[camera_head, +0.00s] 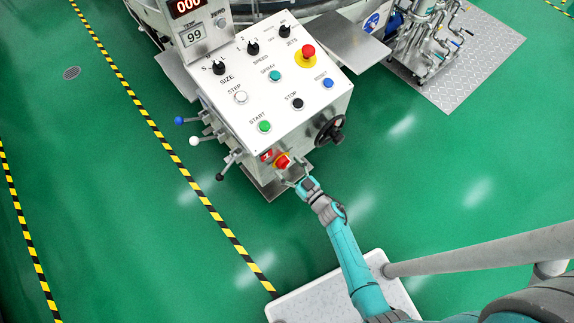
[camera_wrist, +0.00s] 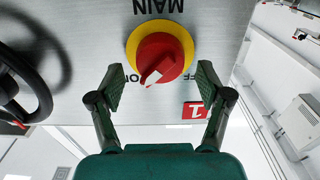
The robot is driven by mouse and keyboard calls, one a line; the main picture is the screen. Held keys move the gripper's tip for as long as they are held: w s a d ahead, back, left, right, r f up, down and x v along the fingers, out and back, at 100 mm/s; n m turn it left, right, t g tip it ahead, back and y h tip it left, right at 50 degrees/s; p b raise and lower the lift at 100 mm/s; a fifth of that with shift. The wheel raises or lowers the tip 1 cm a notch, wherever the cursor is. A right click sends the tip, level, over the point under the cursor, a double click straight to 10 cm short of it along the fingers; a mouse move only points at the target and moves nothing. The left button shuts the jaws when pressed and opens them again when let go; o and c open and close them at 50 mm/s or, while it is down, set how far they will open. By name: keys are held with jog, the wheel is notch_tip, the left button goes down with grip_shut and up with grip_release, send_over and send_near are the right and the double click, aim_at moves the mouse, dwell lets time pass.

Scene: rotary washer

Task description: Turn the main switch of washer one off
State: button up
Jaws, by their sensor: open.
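The main switch is a red rotary knob (camera_wrist: 168,52) on a yellow ring, under the upside-down word MAIN in the wrist view. Its white mark points down and slightly left, toward the partly hidden ON label; OFF is at the right. A red plate with a 1 (camera_wrist: 193,110) sits beside it. In the head view the switch (camera_head: 283,161) is on the front face of washer one (camera_head: 235,130). My gripper (camera_wrist: 160,78) is open, a finger on each side of the knob, with no clear contact seen. My gripper also shows in the head view (camera_head: 297,182).
A black handwheel (camera_head: 330,130) is close to the right of the switch. Levers with blue, white and black knobs (camera_head: 194,141) stick out at the left. The sloped panel above carries several buttons and dials. Green floor around is clear.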

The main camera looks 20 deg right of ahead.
jog(key=shift+w+a, duration=0.15)
jog(key=shift+w, duration=0.3)
jog(key=c, duration=1.1)
jog(key=shift+c, duration=0.2)
